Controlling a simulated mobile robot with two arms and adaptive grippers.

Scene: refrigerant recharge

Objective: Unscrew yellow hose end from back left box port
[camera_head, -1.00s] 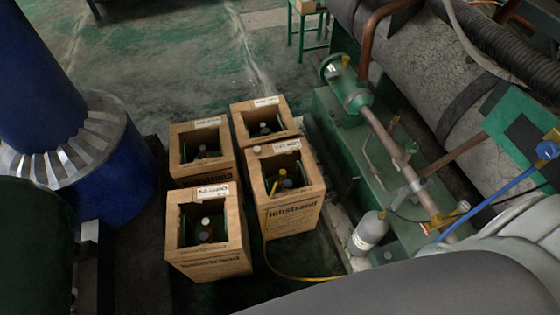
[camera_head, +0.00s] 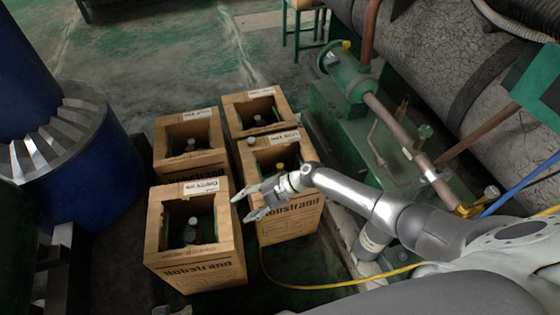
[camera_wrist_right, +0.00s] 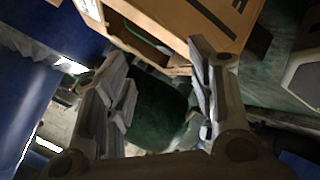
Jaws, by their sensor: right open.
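Several open cardboard boxes stand in a cluster, among them a back left box (camera_head: 190,165) whose dark port top (camera_head: 190,145) shows inside. The yellow hose (camera_head: 310,287) comes out beside the front right box (camera_head: 290,220) and runs right along the floor. Its end is hidden in this view; my right arm and gripper cover part of that box. My right gripper (camera_head: 242,206) is open and empty, in front of the front right box and beside the front left box (camera_head: 200,268). In the right wrist view its fingers (camera_wrist_right: 160,105) are spread apart. My left gripper is not seen.
A back right box (camera_head: 240,130) completes the cluster. Green machinery with pipes (camera_head: 345,120) is at the right, and a blue column (camera_head: 75,150) at the left.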

